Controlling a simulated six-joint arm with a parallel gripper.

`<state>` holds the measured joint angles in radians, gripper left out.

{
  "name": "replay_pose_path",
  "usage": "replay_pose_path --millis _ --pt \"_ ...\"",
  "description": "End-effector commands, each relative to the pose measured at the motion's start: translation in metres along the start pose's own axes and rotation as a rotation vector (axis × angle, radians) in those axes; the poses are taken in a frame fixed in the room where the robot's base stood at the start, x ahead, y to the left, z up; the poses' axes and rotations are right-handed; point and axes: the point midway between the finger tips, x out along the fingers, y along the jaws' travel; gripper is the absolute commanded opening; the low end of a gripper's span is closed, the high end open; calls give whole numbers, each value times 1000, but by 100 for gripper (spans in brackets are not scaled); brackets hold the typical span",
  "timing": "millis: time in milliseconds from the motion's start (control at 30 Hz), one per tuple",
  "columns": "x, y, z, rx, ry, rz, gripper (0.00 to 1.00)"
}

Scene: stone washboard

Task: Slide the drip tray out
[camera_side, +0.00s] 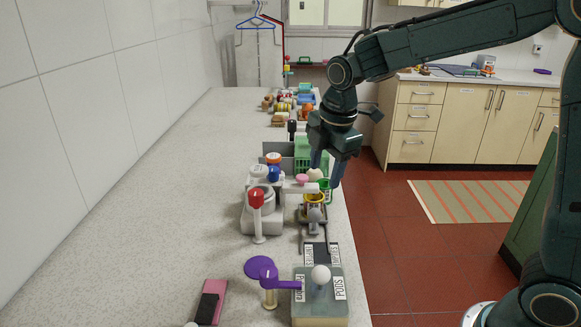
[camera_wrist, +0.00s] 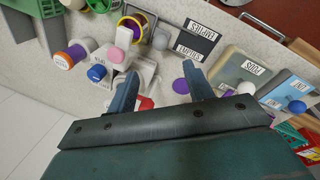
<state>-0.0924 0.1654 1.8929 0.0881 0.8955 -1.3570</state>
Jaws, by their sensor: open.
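My gripper (camera_side: 327,172) is open and empty, pointing down above the right edge of the counter, near the white machine. In the wrist view its two fingers (camera_wrist: 160,74) are spread apart with counter between them. A white machine with a red-topped lever (camera_side: 262,217) stands on the counter left of my gripper. At its right side is a yellow ring (camera_side: 314,198) over a dark, low tray-like piece (camera_side: 312,214), which may be the drip tray; I cannot tell surely. The yellow ring also shows in the wrist view (camera_wrist: 123,22). My fingers appear apart from these things.
A board with labels and a white ball knob (camera_side: 320,275) is at the front, beside a purple-topped lever (camera_side: 268,274). A pink and black item (camera_side: 209,302) lies front left. A green crate (camera_side: 304,154) stands behind the machine. The counter's left side (camera_side: 150,215) is bare.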

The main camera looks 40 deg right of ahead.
Motion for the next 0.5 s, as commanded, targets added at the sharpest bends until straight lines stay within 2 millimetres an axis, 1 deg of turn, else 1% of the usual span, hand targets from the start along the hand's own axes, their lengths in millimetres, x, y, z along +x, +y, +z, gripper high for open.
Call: replay_pose_path --millis 167,500 --pt "21 -1 0 2 -1 -4 52" --pt "73 -2 0 1 -1 -7 52"
